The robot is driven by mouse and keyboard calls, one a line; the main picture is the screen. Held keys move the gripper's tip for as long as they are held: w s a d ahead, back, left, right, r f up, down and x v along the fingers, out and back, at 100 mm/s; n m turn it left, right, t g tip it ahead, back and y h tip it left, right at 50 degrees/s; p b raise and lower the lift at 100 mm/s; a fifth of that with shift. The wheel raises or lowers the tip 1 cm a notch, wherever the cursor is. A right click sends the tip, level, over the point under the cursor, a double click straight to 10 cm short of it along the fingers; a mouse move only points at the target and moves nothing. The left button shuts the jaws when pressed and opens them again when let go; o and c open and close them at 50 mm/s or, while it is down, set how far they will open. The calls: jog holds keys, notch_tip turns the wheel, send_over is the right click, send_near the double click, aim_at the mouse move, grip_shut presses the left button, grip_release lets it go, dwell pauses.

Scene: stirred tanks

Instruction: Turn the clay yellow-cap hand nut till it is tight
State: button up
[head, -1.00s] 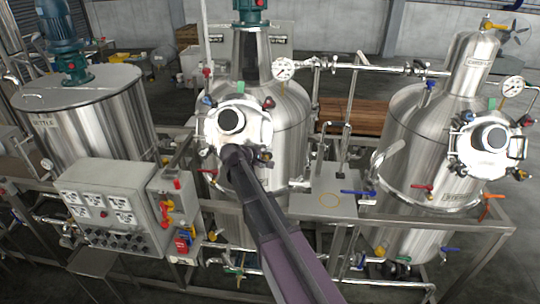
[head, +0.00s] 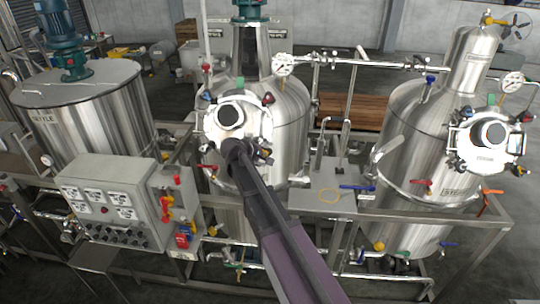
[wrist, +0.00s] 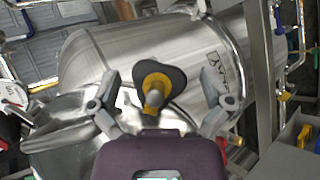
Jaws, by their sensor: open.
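The clay hand nut (wrist: 160,76) shows in the wrist view as a dark, rounded-lobed knob with a yellow cap at its middle. My gripper (wrist: 159,88) is open, with one finger to the left of the nut and one to the right. Clear gaps show on both sides, so neither finger appears to touch it. In the head view my gripper (head: 240,152) is at the lower edge of the round lid (head: 248,124) on the middle steel tank (head: 282,118). There my arm hides the nut.
Other coloured hand nuts, including a blue one (head: 206,97) and a red one (head: 268,98), sit around the lid rim. A grey control box (head: 112,205) stands at left. A right tank (head: 400,130) and frame pipes stand close by.

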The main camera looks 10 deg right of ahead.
jog(key=shift+w, duration=0.1)
jog(key=shift+s+d+r+h, duration=0.2)
jog(key=shift+s+d+h, duration=0.1)
jog(key=shift+s+d, duration=0.4)
jog(key=s+f+m+g+y+b, duration=0.3)
jog(key=s+f+b, duration=0.9)
jog(key=f, duration=0.4)
jog(key=s+f+m+g+y+b, duration=0.3)
jog(key=s+f+m+y+b, duration=0.2)
jog(key=s+f+b, duration=0.8)
notch_tip(320, 180, down, 5)
jog(key=shift+s+a+r+y, duration=0.2)
jog(key=shift+s+a+y, duration=0.1)
jog(key=shift+s+y, duration=0.7)
